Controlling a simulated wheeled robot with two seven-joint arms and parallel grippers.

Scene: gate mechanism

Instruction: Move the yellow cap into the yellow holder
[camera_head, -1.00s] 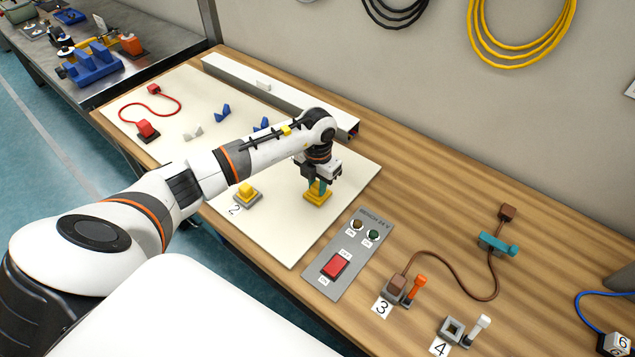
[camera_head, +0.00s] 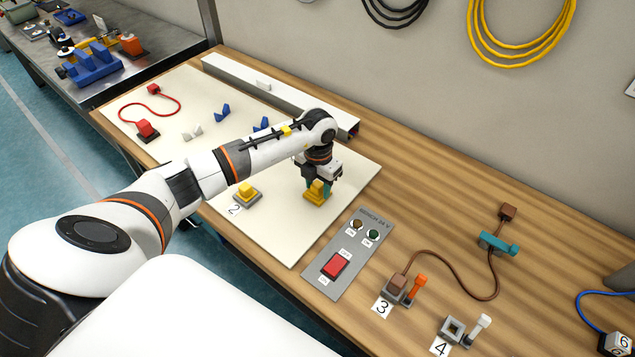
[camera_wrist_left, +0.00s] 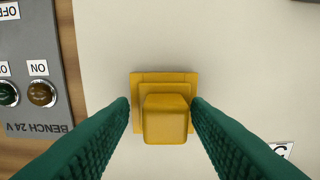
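The yellow cap (camera_wrist_left: 165,118) is a yellow block standing in the square yellow holder (camera_wrist_left: 137,81) on the white board. In the head view, the cap (camera_head: 317,187) and holder (camera_head: 317,200) are under my left gripper (camera_head: 318,187). In the left wrist view, the green fingers of my left gripper (camera_wrist_left: 160,103) are apart, one on each side of the cap, with a gap visible at the left. How deep the cap sits is hard to tell. My right gripper is not in view.
Another yellow block (camera_head: 246,188) sits in a grey base labelled 2. The switch panel (camera_head: 347,254) lies to the right of the holder. A long light-coloured duct (camera_head: 262,88) runs behind. Several brown, orange and grey parts stand at the right.

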